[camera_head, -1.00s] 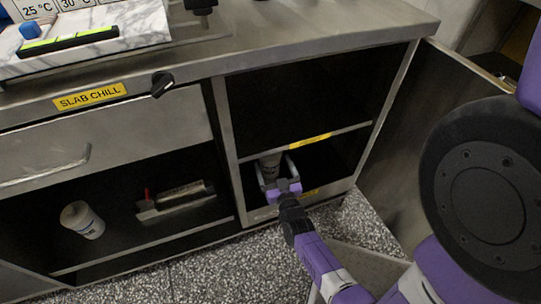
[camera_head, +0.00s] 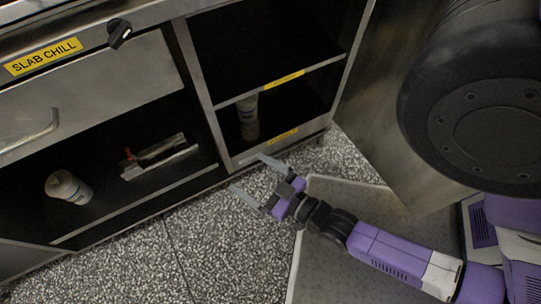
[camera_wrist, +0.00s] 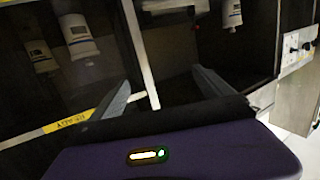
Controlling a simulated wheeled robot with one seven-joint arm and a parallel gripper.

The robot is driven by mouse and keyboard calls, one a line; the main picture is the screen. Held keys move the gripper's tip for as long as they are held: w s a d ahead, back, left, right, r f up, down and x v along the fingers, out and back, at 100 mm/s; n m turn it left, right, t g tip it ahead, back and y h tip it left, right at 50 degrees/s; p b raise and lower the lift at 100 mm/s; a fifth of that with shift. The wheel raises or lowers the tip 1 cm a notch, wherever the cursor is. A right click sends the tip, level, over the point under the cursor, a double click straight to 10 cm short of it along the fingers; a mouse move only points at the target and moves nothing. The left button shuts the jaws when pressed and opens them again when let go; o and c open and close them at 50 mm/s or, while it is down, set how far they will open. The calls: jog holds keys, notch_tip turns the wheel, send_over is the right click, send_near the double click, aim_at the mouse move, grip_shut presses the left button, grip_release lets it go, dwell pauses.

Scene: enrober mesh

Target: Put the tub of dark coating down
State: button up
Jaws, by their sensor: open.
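A pale tub with a dark label (camera_head: 247,106) stands in the lower right compartment of the cabinet, inside its front edge. The wrist view shows two pale tubs in a compartment, a nearer one (camera_wrist: 77,36) and a dimmer one (camera_wrist: 40,57); I cannot tell which holds the dark coating. My gripper (camera_head: 252,175) is open and empty, outside the compartment, above the speckled floor and apart from the tub. Its spread fingers also show in the wrist view (camera_wrist: 162,82). The tubs' contents are hidden.
The left compartment holds another white tub (camera_head: 69,187) and a metal tray-like item (camera_head: 160,157). A divider (camera_head: 202,95) separates the compartments. A shelf edge with a yellow label (camera_head: 284,79) lies above the tub. The open door (camera_head: 385,115) stands to the right.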

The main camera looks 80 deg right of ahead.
jog(key=s+a+r+n+y, duration=0.2)
jog(key=s+a+r+y, duration=0.1)
jog(key=r, duration=0.4)
jog(key=s+a+r+n+y, duration=0.3)
jog(key=a+r+y, duration=0.1)
jog(key=r, duration=0.3)
jog(key=shift+s+a+r, duration=0.15)
jog(key=shift+a+r, duration=0.05)
jog(key=shift+a, duration=0.5)
notch_tip(320, 180, up, 27)
jog(key=p, duration=2.7)
